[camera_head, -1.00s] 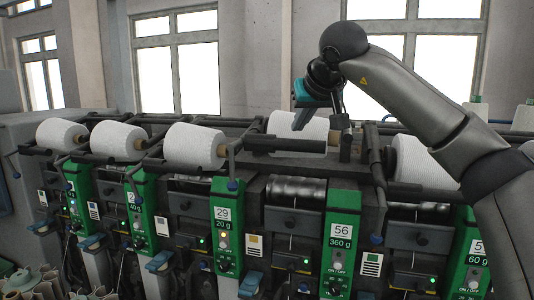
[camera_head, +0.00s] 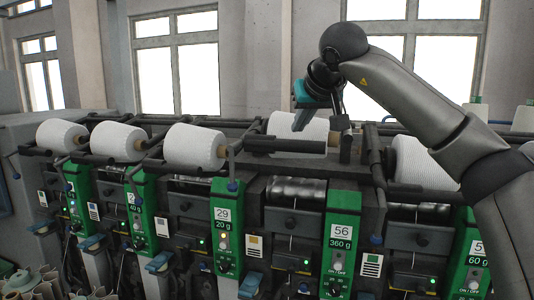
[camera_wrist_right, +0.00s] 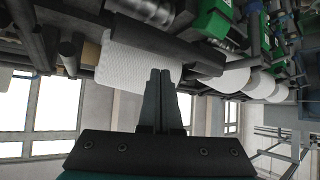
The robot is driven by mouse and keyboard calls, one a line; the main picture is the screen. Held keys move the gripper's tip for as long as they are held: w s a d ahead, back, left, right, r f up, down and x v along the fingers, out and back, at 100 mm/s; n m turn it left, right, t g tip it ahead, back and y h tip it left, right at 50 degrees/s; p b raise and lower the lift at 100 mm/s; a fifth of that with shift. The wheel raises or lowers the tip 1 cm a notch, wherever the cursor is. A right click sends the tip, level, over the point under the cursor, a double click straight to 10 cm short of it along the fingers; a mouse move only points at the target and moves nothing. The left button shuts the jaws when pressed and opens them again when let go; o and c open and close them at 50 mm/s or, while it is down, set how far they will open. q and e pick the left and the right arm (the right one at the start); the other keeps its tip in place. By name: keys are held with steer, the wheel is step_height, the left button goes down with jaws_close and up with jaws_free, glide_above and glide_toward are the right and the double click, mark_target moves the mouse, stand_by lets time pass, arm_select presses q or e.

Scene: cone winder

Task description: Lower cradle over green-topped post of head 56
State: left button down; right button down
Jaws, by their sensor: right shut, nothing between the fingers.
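My left gripper is not in view.
Heads on the left, such as head 29 (camera_head: 226,235), carry white cones (camera_head: 195,147) on raised cradles. Another cone (camera_head: 424,160) sits right of head 56, partly hidden by my right arm. Dark rails run along the machine top. The space above is open towards the windows.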

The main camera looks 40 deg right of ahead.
mark_target(300, 147)
steer(key=shift+f, duration=0.15)
stand_by(0.4)
steer(key=shift+f+b, duration=1.65)
steer(key=shift+f, duration=0.95)
steer(key=r, duration=0.1)
steer(key=p, duration=0.1)
steer(key=a+r+p, duration=0.1)
steer(key=shift+s+r, duration=0.35)
steer(key=r+p, duration=0.1)
steer(key=s+a+r+p, duration=0.1)
steer(key=r, duration=0.1)
steer(key=a+r+p, duration=0.1)
steer(key=p, duration=0.1)
steer(key=shift+s+r, duration=0.25)
steer(key=shift+s, duration=0.15)
steer(key=shift+a, duration=0.15)
